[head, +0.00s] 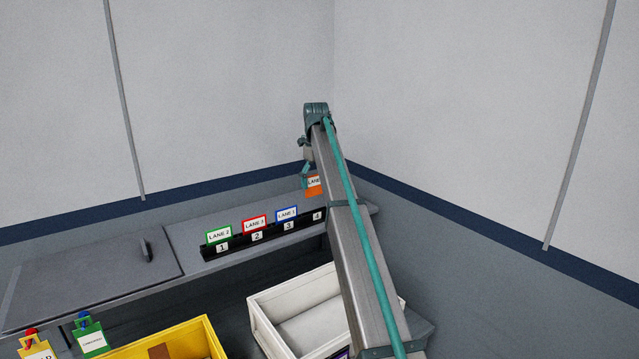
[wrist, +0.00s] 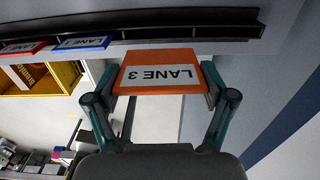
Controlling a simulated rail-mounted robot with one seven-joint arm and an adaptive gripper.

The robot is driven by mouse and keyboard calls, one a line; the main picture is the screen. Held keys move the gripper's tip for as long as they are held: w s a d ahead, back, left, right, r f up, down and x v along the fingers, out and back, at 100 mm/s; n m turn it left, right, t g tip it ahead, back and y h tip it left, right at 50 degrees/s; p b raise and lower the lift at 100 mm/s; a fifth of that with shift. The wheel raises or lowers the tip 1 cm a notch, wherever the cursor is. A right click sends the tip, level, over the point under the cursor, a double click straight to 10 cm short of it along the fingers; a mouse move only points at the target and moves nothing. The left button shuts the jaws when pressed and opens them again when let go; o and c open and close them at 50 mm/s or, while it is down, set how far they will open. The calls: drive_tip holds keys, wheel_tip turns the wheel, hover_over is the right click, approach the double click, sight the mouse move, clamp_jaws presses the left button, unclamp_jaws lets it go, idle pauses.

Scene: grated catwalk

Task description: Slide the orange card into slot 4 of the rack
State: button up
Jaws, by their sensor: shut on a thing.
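The orange card (head: 314,187), lettered LANE 3 in the wrist view (wrist: 160,80), is upright between the two fingers of my gripper (head: 308,176). My gripper is shut on the card's side edges. The black rack (head: 265,240) has number labels 1 to 4. A green card (head: 219,234) stands at slot 1, a red card (head: 254,224) at slot 2 and a blue card (head: 287,214) at slot 3. Slot 4 (head: 318,216) shows no card. The orange card is above and behind the slot 4 label in the head view, apart from the rack; my arm partly covers that end.
A white bin (head: 262,326) and a yellow bin (head: 211,338) stand in front of and below the rack's shelf. A grey panel with a dark handle (head: 147,250) lies left of the rack. Green and yellow tags (head: 91,338) are at bottom left. Walls meet behind my arm.

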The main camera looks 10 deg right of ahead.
drive_tip(key=shift+f, duration=2.3)
drive_tip(key=shift+f, duration=0.25)
drive_tip(key=shift+f+b, duration=0.5)
drive_tip(key=shift+f, duration=1.25)
drive_tip(key=o, duration=0.9)
